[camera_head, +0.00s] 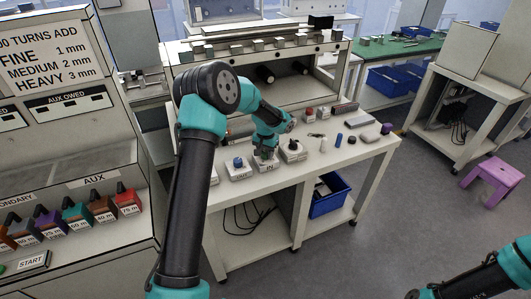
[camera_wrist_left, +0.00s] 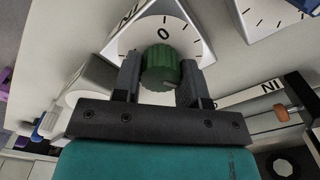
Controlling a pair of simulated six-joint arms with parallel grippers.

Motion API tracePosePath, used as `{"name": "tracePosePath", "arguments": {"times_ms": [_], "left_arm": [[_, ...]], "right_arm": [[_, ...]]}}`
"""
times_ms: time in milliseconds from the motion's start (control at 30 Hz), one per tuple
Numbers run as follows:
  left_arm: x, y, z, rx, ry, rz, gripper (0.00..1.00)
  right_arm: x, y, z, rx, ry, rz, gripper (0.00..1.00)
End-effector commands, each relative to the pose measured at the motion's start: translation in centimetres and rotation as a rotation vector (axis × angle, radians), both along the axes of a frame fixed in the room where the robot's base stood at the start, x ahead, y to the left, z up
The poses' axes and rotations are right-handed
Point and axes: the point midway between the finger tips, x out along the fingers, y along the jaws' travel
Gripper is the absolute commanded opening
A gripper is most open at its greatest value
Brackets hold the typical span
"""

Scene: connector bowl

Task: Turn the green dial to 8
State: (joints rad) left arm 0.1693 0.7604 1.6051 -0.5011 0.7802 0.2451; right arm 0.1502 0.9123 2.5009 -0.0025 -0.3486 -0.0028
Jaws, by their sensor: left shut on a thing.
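The green dial (camera_wrist_left: 160,68) shows in the left wrist view, a ribbed round knob on a white sloped box (camera_wrist_left: 200,42) with a scale around it. A 0 stands just above the knob; an 8 is not readable. My left gripper (camera_wrist_left: 160,80) is shut on the green dial, one dark finger on each side. In the head view my left gripper (camera_head: 266,152) is over the box on the bench, and it hides the dial. My right arm shows at the lower right of the head view, but its gripper is not in view.
A box with a blue dial (camera_head: 238,163) stands left of my left gripper and one with a black dial (camera_head: 293,146) stands right. Several small loose parts lie on the bench's (camera_head: 375,142) right half. A blue bin (camera_head: 330,194) is below.

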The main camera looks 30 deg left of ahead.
Motion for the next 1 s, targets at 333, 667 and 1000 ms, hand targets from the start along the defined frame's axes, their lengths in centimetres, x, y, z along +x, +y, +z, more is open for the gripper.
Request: {"name": "tracePosePath", "arguments": {"times_ms": [333, 667, 1000], "left_arm": [[0.02, -0.03, 0.06, 0.001, -0.001, -0.330, 0.15], [0.00, -0.06, 0.07, 0.001, -0.001, -0.643, 0.15], [-0.02, -0.09, 0.07, 0.001, -0.001, -0.965, 0.15]], "right_arm": [[0.00, 0.00, 0.00, 0.000, 0.000, 0.000, 0.43], [0.00, 0.00, 0.00, 0.000, 0.000, 0.000, 0.43], [0.00, 0.00, 0.00, 0.000, 0.000, 0.000, 0.43]]}}
